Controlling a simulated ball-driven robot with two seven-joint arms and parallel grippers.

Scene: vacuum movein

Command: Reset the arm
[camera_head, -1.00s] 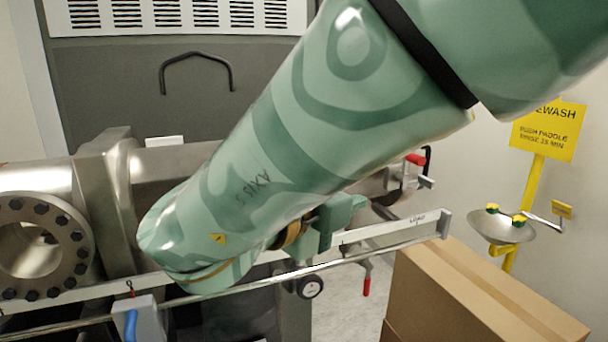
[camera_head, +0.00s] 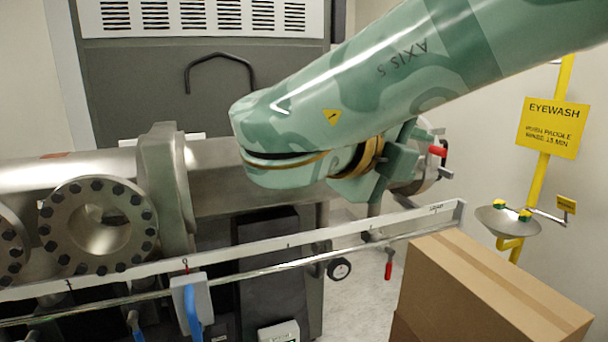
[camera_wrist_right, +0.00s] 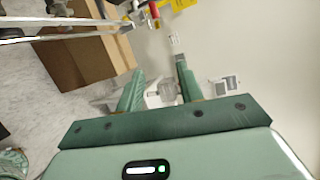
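My right arm, green with a wavy pattern and marked AXIS 5, crosses the head view from the upper right. Its wrist is bent back toward the right, in front of the steel pipework. The right gripper (camera_head: 395,162) shows there beyond the wrist, partly hidden. In the right wrist view the gripper (camera_wrist_right: 159,66) has its two green fingers apart with nothing held between them. Pale blocky fittings on the wall show behind the fingers. My left gripper is in neither view.
A flanged steel vessel (camera_head: 165,190) fills the left, with a white rail (camera_head: 310,237) in front. A cardboard box (camera_head: 470,290) stands lower right, also in the right wrist view (camera_wrist_right: 85,58). An eyewash basin (camera_head: 508,222) and yellow sign (camera_head: 555,127) are at right. Pale floor shows between.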

